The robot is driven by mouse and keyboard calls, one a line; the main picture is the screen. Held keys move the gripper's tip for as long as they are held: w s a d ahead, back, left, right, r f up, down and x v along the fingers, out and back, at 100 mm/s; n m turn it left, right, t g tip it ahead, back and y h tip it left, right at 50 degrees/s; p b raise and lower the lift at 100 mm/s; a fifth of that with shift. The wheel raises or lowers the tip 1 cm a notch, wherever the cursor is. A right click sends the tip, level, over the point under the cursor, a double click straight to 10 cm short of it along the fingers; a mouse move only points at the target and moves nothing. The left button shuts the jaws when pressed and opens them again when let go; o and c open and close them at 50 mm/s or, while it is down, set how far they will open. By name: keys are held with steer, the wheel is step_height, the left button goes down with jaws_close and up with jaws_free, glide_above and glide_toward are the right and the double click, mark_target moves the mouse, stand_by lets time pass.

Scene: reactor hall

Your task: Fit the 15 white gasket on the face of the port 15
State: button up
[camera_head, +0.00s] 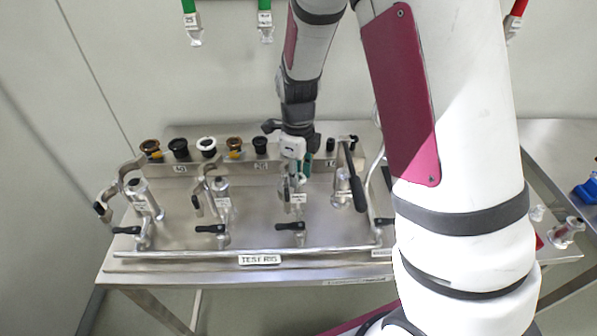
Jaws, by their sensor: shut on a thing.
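My gripper (300,178) points down over the middle right of the test rig, at the top of a metal port fitting (297,196) with a small white tag. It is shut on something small. The fingers and the fitting overlap, so I cannot make out the held thing or tell whether it touches the fitting. A white ring (208,143) shows on a dark round piece on the back rack, left of my gripper. The tags on the ports are too small to read, so I cannot tell which one is port 15.
The rack (222,167) holds several black and brass-coloured round pieces. Other fittings (143,196) with black-handled levers (209,229) stand on the rig. A long black handle (354,185) rises just right of my gripper. A front rail (200,252) runs along the edge.

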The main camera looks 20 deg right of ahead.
steer(key=shift+s+f, duration=0.1)
steer(key=shift+f, duration=0.15)
steer(key=o, duration=0.9)
steer(key=shift+c, duration=0.2)
steer(key=shift+r, duration=0.15)
steer(key=s+r+n+t, duration=0.15)
steer(key=r+n, duration=0.25)
steer(key=r, duration=0.5)
steer(key=s+r+n, duration=0.2)
steer(key=r+n, duration=0.1)
steer(key=r, duration=0.6)
steer(key=s+r+n+t+b, duration=0.3)
steer(key=s+n, duration=1.1)
steer(key=n, duration=0.6)
steer(key=shift+s+r+t, duration=0.2)
steer(key=shift+r+t, duration=0.25)
steer(key=shift+r, duration=0.65)
